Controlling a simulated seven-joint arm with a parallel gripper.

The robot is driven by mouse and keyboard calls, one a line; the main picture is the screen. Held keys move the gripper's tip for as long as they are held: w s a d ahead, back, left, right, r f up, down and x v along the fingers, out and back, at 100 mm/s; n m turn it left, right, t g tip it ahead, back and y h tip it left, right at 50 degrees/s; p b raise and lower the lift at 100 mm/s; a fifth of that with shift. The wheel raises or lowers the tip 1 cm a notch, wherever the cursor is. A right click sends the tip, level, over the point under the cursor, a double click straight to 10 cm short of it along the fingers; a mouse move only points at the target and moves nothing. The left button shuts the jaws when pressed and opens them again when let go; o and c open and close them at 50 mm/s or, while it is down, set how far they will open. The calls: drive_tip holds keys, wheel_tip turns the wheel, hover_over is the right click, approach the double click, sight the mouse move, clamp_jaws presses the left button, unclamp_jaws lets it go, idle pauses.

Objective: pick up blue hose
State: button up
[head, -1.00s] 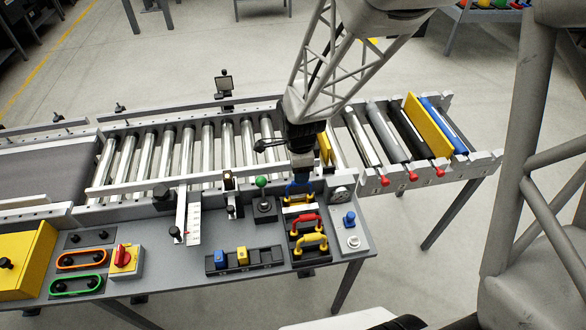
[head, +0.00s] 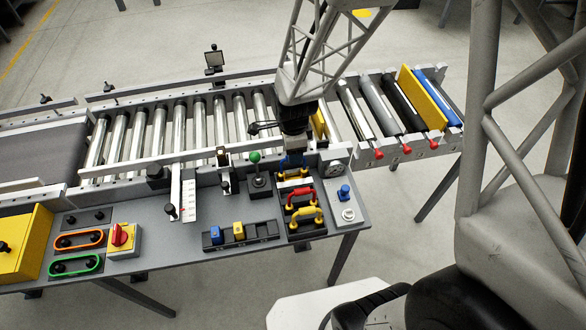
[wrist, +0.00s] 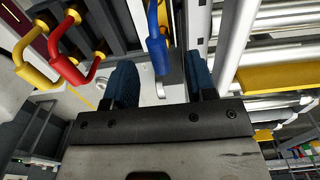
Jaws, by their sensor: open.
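The blue hose (head: 290,162) is a short bent piece at the back of a dark rack on the grey bench. In the head view it is partly hidden by my gripper (head: 297,148), which is right above it. In the wrist view the blue hose (wrist: 158,52) shows its upright end with a thicker collar, between the lines of the two fingers. My gripper (wrist: 161,78) is open there, with dark blue ribbed pads on both sides and nothing held. I cannot tell whether a finger touches the hose.
A red hose (head: 300,196) and a yellow hose (head: 304,214) sit in front of the blue one. A green-knobbed lever (head: 257,170) stands to the left, a blue knob (head: 344,192) to the right. The roller conveyor (head: 200,112) runs behind.

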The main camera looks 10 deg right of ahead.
drive_tip(key=shift+f, duration=2.55)
clamp_jaws()
drive_tip(key=shift+r, duration=0.15)
drive_tip(key=shift+r, duration=4.9)
